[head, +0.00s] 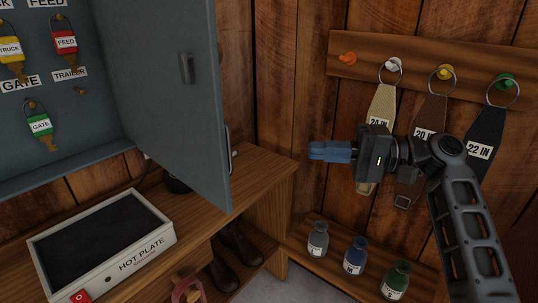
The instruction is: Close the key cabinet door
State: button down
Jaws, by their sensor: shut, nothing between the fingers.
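The key cabinet (70,160) is at the upper left, a blue-grey box with tagged keys hanging inside. Its door (172,110) stands open on the cabinet's right side, swung out toward me. My gripper (314,151) has blue fingers that are shut and empty, pointing left. It appears to the right of the door's free edge in the picture, apart from it, in front of the wooden wall.
A hot plate (155,242) sits on the wooden bench below the cabinet. Girth straps, one of them tan (382,105), hang from a peg rail (430,72) behind my arm. Small bottles, one blue (355,256), stand on a low shelf. Boots (240,245) are under the bench.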

jog(key=s+a+p, duration=0.1)
jog(key=a, duration=1.2)
jog(key=shift+s, duration=0.15)
jog(key=shift+f, duration=0.1)
jog(key=shift+s+p, duration=0.1)
jog(key=shift+p, duration=0.2)
